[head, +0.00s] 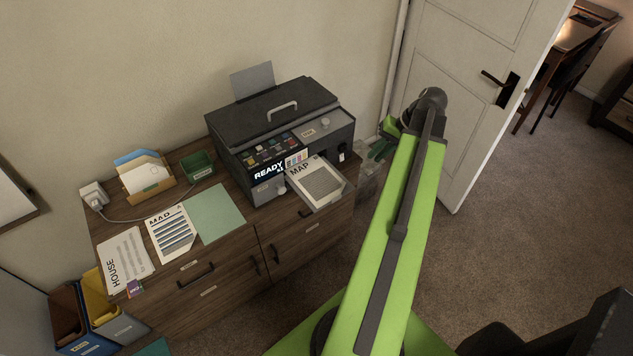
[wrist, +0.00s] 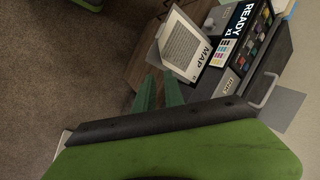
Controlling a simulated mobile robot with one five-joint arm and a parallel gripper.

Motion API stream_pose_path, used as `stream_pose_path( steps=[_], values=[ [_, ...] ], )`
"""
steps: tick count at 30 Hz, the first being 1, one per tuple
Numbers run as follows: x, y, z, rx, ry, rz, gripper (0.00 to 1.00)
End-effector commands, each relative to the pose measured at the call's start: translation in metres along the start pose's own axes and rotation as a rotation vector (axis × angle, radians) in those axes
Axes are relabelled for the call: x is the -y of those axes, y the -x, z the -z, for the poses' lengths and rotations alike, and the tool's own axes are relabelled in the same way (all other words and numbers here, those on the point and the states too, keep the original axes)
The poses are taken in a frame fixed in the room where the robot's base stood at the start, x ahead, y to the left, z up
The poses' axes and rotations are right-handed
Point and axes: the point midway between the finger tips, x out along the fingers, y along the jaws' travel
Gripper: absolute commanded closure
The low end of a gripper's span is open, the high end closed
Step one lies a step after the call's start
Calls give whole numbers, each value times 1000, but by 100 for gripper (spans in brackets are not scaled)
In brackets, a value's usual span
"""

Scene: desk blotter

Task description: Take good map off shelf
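A printed map (head: 316,183) with clean grey lines lies on the printer's pulled-out output shelf (head: 333,200). It also shows in the wrist view (wrist: 183,48), with the word MAP readable. Another map (head: 171,233), with broad dark stripes, lies on the cabinet top. My gripper (head: 378,150) is to the right of the printer in the head view, partly hidden by my arm. In the wrist view its two green fingers (wrist: 160,82) stand apart with nothing between them. They are clear of the map on the shelf.
The printer (head: 280,125) shows READY and stands on a wooden cabinet (head: 225,275). A green blotter (head: 214,212), a HOUSE sheet (head: 123,262), an envelope holder (head: 147,182) and a small green tray (head: 198,166) share the top. An open door (head: 470,90) stands at right; carpet is clear below.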

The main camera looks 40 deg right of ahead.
Motion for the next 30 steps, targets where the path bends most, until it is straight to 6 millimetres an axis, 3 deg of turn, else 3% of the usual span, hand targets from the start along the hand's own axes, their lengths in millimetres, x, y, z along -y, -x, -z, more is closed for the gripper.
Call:
stream_pose_path(
  steps=[4,8,22,30],
  values=[
    [-3,0,0,-3,-4,4,86],
    [-4,-14,0,-2,-2,3,86],
    [-5,-117,0,-1,-1,2,86],
    [0,-126,1,-1,-1,2,86]
  ],
)
